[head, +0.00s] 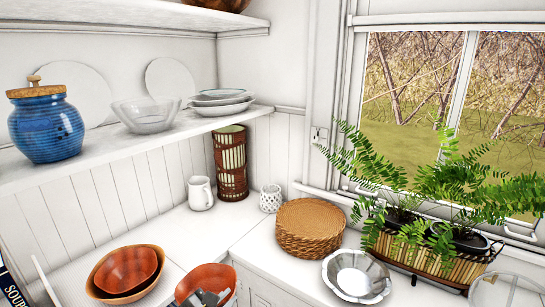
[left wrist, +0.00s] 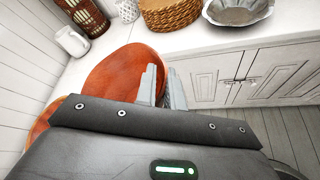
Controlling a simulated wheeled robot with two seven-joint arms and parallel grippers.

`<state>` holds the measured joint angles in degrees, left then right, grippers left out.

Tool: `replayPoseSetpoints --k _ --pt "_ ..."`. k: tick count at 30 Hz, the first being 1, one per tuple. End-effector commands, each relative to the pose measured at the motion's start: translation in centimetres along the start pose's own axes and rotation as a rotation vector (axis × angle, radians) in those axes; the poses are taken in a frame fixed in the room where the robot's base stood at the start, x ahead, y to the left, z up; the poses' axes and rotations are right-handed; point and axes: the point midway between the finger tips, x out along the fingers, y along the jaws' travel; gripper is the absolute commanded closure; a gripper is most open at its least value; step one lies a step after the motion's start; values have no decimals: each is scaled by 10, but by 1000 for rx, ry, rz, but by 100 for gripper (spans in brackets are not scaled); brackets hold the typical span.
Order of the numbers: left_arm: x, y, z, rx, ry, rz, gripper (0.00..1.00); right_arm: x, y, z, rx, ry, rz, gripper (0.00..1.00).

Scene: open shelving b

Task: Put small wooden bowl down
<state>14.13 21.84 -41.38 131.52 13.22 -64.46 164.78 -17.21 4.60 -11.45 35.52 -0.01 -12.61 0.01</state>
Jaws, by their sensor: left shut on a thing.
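The small wooden bowl (head: 208,275) is reddish brown and tilted, at the bottom centre of the head view, by the counter's front edge. It fills much of the left wrist view (left wrist: 118,72). My left gripper (head: 207,298) is shut on its rim; the pale fingers also show in the left wrist view (left wrist: 163,84). The bowl's lower part is hidden, and I cannot tell whether it touches the counter. My right gripper is not in view.
Nested wooden bowls (head: 98,289) stand on the counter to the left. A white pitcher (head: 200,194), woven basket (head: 310,228), silver bowl (head: 357,275) and fern planter (head: 420,258) stand around. A shelf (head: 95,158) overhangs the left side. Bare counter (head: 190,237) lies behind the bowl.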

Motion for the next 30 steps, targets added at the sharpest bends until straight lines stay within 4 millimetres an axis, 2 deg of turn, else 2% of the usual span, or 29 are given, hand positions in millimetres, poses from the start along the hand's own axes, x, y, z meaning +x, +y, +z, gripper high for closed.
replayPoseSetpoints --k 3,9,30 --pt "-22 -26 18 15 -36 -50 100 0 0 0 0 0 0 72" --pt "-44 -46 34 37 -63 -92 100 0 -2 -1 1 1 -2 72" --pt "-45 -48 33 45 -64 -93 100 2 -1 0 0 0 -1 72"
